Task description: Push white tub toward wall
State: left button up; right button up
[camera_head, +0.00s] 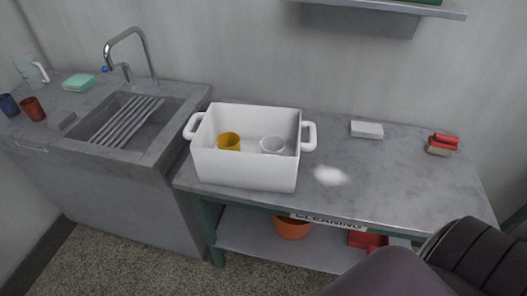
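The white tub (243,171) stands upright on the grey worktop (385,180), near its left end beside the sink. It has a loop handle on its left and right sides. A yellow cup (229,142) and a pale, clear-looking cup (271,145) are inside it. The tub's front is close to the worktop's front edge, and some worktop shows behind it before the wall (255,60). Neither gripper is in view. A dark part of my own body covers the lower right corner, well apart from the tub.
A white block (367,129) and a red-topped brush (442,144) lie to the right. A sink with a tap (131,50) is at left, with cups and a green sponge (79,82). A shelf (400,8) overhangs the back. An orange pot (293,227) sits below.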

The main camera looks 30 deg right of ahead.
aim_at(247, 169)
jog(key=i+z, duration=0.15)
jog(key=z, duration=0.35)
jog(key=i+z, duration=0.2)
jog(key=z, duration=0.3)
